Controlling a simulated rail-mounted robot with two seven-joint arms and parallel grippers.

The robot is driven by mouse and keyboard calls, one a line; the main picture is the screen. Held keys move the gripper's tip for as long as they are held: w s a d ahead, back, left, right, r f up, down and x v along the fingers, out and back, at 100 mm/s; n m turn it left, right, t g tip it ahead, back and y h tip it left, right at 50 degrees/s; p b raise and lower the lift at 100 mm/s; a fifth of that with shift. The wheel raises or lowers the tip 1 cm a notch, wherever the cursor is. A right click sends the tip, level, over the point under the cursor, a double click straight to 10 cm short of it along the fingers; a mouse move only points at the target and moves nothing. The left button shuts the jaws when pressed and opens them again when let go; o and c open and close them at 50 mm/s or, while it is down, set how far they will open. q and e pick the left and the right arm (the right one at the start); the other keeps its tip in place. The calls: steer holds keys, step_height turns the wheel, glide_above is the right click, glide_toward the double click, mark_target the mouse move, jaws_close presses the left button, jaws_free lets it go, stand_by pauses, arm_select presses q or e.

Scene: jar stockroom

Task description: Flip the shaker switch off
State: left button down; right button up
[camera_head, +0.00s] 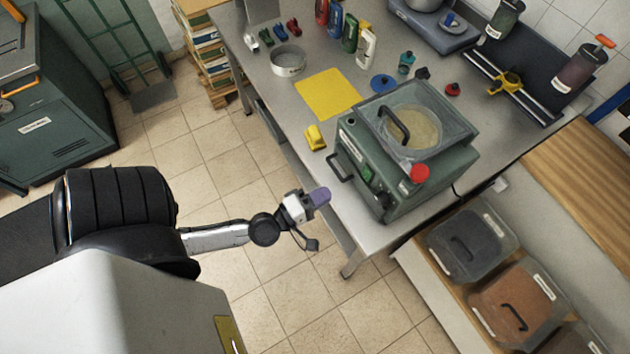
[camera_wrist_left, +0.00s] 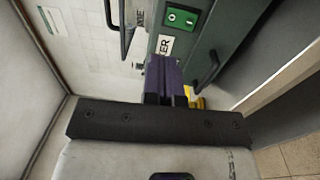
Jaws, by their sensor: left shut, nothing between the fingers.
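The shaker (camera_head: 400,150) is a dark green box machine with a clear lid and a round pan on top, standing near the table's front edge. Its green switch (camera_head: 367,174) is on the front face. In the left wrist view the switch (camera_wrist_left: 181,18) is a green rocker with white marks, beside a partly hidden white label (camera_wrist_left: 163,45). I cannot tell which way the rocker is set. My left gripper (camera_head: 321,196) has purple fingers, shut and empty, in front of the shaker's front face with a gap. The fingers (camera_wrist_left: 163,78) point toward the label and switch. My right gripper is not in view.
A black handle (camera_head: 340,167) and a red knob (camera_head: 419,173) project from the shaker. A yellow object (camera_head: 315,137) and a yellow mat (camera_head: 327,93) lie left of it on the table (camera_head: 290,105). Lidded bins (camera_head: 472,238) stand at the right. The floor before the table is clear.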

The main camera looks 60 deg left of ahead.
arm_select(q)
steer(key=shift+s+r, duration=0.2)
steer(key=shift+s, duration=0.8)
